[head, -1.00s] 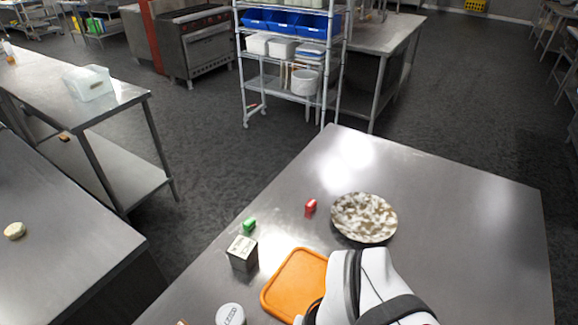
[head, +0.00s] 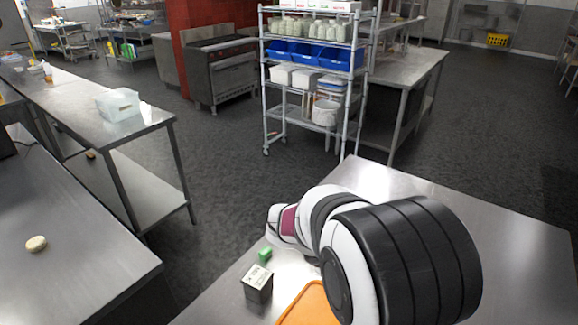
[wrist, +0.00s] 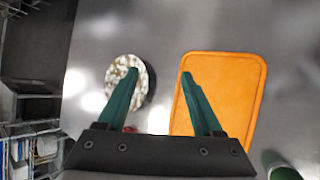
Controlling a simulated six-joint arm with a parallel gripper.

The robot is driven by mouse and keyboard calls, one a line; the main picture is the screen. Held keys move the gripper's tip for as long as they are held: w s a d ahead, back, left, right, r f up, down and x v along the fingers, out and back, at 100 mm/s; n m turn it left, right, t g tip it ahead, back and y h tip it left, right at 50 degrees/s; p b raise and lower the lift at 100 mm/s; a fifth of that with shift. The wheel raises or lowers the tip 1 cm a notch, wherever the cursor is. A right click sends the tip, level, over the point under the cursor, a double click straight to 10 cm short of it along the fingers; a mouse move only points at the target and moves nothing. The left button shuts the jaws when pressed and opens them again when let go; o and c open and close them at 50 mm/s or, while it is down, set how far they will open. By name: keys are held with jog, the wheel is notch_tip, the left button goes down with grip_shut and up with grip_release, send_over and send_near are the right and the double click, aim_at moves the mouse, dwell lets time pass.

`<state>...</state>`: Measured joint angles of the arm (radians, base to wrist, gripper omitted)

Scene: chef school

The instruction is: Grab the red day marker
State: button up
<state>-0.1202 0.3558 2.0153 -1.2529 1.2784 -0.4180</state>
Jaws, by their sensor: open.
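The red day marker (wrist: 130,129) shows only as a small red patch in the wrist view, low between my fingers and just above the gripper's dark base, which partly hides it. In the head view my arm covers the spot where it lay. My gripper (wrist: 160,73) is open, with its two green fingers apart and nothing between the tips. I cannot tell its height above the table. In the head view the gripper itself is hidden behind my arm.
A speckled round dish (wrist: 122,68) is by the left fingertip. A green marker (head: 265,254) and a lettered grey block (head: 257,284) stand left of my arm. A wire shelf (head: 312,70) stands behind the table.

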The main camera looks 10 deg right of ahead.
jog(key=w+a+f+n+t, duration=0.1)
jog(key=w+f+n+t, duration=0.1)
jog(key=w+f+n, duration=0.3)
jog(key=w+a+f+n+t+h, duration=0.1)
jog(key=w+a+f+n+t, duration=0.1)
jog(key=w+f+n, duration=0.3)
jog(key=w+a+f+n+t, duration=0.2)
jog(key=w+f+n+t, duration=0.2)
jog(key=w, duration=0.7)
notch_tip(320, 180, down, 2)
jog(key=shift+a+f+n, duration=0.1)
jog(key=shift+a+n, duration=0.05)
jog(key=shift+n, duration=1.55)
jog(key=shift+t, duration=0.4)
jog(key=x, duration=0.7)
jog(key=shift+w+f, duration=0.15)
jog(key=shift+w, duration=0.05)
grip_shut()
